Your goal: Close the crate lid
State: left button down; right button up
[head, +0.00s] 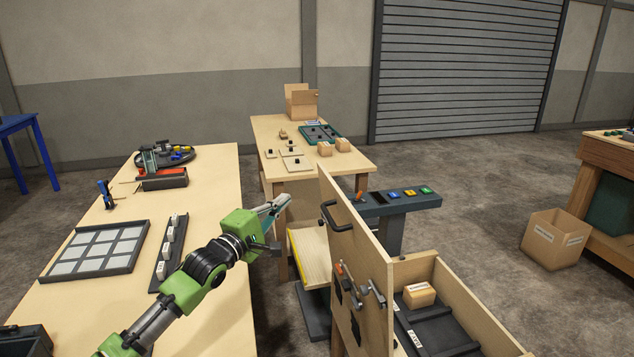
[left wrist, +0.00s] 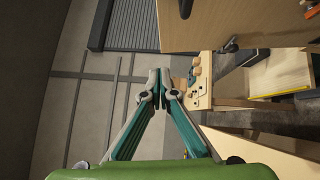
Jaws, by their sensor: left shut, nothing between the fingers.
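The wooden crate (head: 447,290) stands at the bottom right of the head view with its lid (head: 352,238) raised upright on its left side. A black handle (head: 332,216) is on the lid, near its upper left edge. Metal latch-like parts (head: 362,285) show on the lid's lower part. My left gripper (head: 284,200) is shut and empty, left of the lid and apart from it. In the left wrist view the closed fingertips (left wrist: 160,76) point away, with a wooden panel that looks like the lid (left wrist: 240,20) at the upper right. My right gripper is not in view.
Inside the crate are a small cardboard box (head: 419,295) and dark packing. A long table (head: 215,185) with trays is at left, below my left arm. A console with coloured buttons (head: 400,194) stands behind the lid. Another table (head: 262,127) is farther back.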

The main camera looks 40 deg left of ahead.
pick_arm(q)
jog(key=p, duration=0.3)
send_near(325, 174)
jog(key=w+a, duration=0.3)
jog(key=w, duration=0.1)
jog(key=w+d, duration=0.1)
jog(key=w+d+p, duration=0.1)
jog(key=shift+d+r, duration=0.25)
